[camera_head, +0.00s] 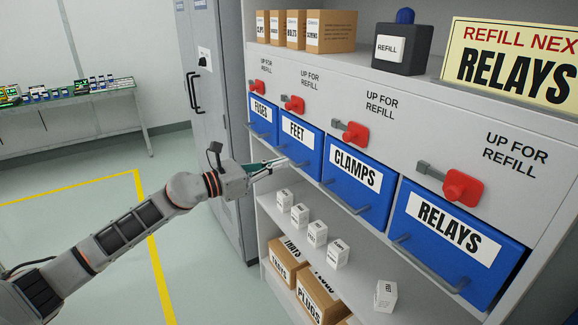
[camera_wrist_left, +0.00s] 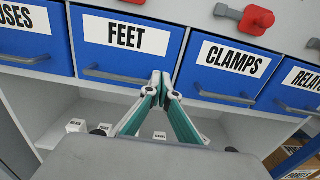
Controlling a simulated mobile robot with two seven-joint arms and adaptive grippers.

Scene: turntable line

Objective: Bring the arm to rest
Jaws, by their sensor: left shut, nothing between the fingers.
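My left gripper (camera_head: 284,162) is at the end of my arm, which comes in from the left. Its fingers are shut with nothing between them. In the wrist view the closed fingertips (camera_wrist_left: 160,82) point at the bin front, by the gap between the FEET bin (camera_wrist_left: 127,45) and the CLAMPS bin (camera_wrist_left: 230,68). In the head view the tips overlap the lower edge of the FEET bin (camera_head: 296,145); I cannot tell whether they touch it. My right gripper is in neither view.
A row of blue bins includes FUSES (camera_head: 262,115), CLAMPS (camera_head: 352,185) and RELAYS (camera_head: 452,240), with red levers (camera_head: 463,187) above. Several small white boxes (camera_head: 386,296) stand on the shelf below. A grey cabinet (camera_head: 210,75) stands left; open floor (camera_head: 80,235) lies beside my arm.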

